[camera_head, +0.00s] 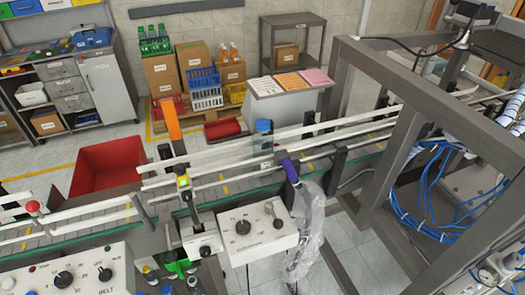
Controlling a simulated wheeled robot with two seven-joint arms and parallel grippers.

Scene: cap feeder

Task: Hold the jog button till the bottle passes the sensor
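A bottle-like container with a blue top (264,128) stands upright at the conveyor's guide rails, right of the picture's middle; its lower part is hard to make out. The conveyor (230,188) crosses the view from lower left to upper right. A post with a small green and yellow head (183,182) stands at its near side; I cannot tell whether this is the sensor. A white control box with black knobs (243,228) stands in front of the belt. A larger panel marked BELT (64,278) is at lower left. I cannot identify the jog button. Neither gripper is in view.
A red bin (107,166) and an orange post (172,118) stand behind the conveyor. A purple-topped device with a clear bag (303,235) hangs at its near side. A grey metal frame with blue cables (405,160) fills the right. Cartons and crates (206,88) are at the back.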

